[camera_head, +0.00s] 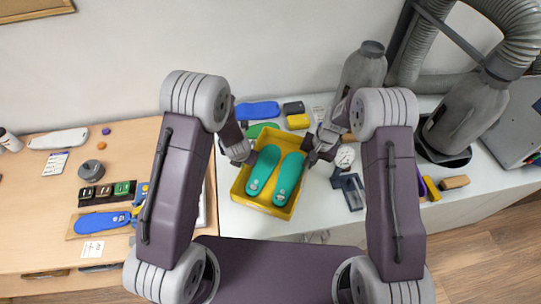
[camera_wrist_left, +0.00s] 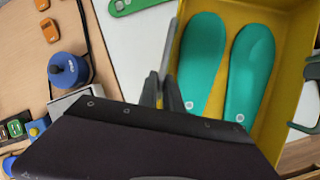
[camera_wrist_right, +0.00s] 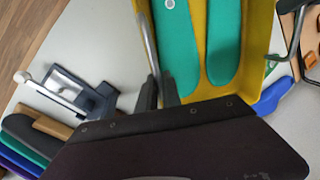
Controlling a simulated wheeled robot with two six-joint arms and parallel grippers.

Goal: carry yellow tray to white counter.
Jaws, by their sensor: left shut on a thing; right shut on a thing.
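The yellow tray (camera_head: 276,208) holds two teal insoles (camera_head: 262,170) lying side by side. It is over the white counter (camera_head: 225,217) in the head view; I cannot tell whether it touches the surface. My left gripper (camera_head: 243,156) is shut on the tray's left side, and its fingers also show in the left wrist view (camera_wrist_left: 160,92). My right gripper (camera_head: 311,158) is shut on the tray's right side; its fingers show in the right wrist view (camera_wrist_right: 157,92). The tray's wall also shows in the left wrist view (camera_wrist_left: 172,62). My arms hide parts of the counter.
A wooden table (camera_head: 50,220) with a blue insole (camera_head: 102,222) and tools stands at left. Behind the tray lie a blue insole (camera_head: 257,111), a black block (camera_head: 293,108) and a yellow block (camera_head: 298,122). A small fixture (camera_head: 351,191) and grey machines (camera_head: 465,115) stand at right.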

